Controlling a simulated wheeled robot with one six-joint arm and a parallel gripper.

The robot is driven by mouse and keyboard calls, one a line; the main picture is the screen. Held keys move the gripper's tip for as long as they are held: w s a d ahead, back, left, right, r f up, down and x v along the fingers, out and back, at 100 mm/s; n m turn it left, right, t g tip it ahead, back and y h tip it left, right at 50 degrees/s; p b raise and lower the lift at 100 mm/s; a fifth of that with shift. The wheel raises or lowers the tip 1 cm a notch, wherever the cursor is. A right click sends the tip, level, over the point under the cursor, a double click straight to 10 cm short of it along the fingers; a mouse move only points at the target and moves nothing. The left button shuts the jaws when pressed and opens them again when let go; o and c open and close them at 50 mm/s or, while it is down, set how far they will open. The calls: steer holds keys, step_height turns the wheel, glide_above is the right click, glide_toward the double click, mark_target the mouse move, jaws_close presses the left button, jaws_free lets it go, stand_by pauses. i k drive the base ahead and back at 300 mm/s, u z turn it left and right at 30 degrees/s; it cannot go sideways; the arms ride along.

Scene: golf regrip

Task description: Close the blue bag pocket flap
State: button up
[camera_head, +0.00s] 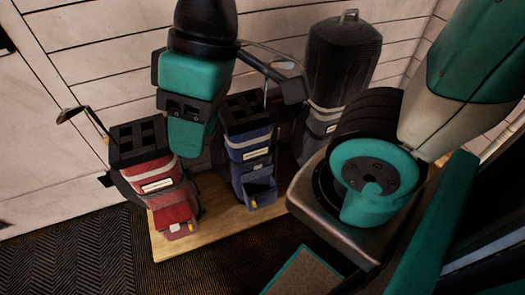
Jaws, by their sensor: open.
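The blue bag (249,146) stands upright in the middle of a low wooden platform. Its front pocket flap (260,190) juts outward low on the bag, with a yellow tab at its lower edge, and looks open. The wrist hides part of the gripper and the space between the bags, so the fingers are only partly clear.
A red bag (160,187) with a golf club stands to the left. A black hooded bag (339,65) stands behind at the right. The wooden platform (222,223) has bare room in front of the bags. A plank wall (95,50) closes the back.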

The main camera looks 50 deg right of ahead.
mark_target(258, 172)
steer(key=z, duration=0.85)
steer(key=k, duration=0.55)
steer(key=u, duration=1.1)
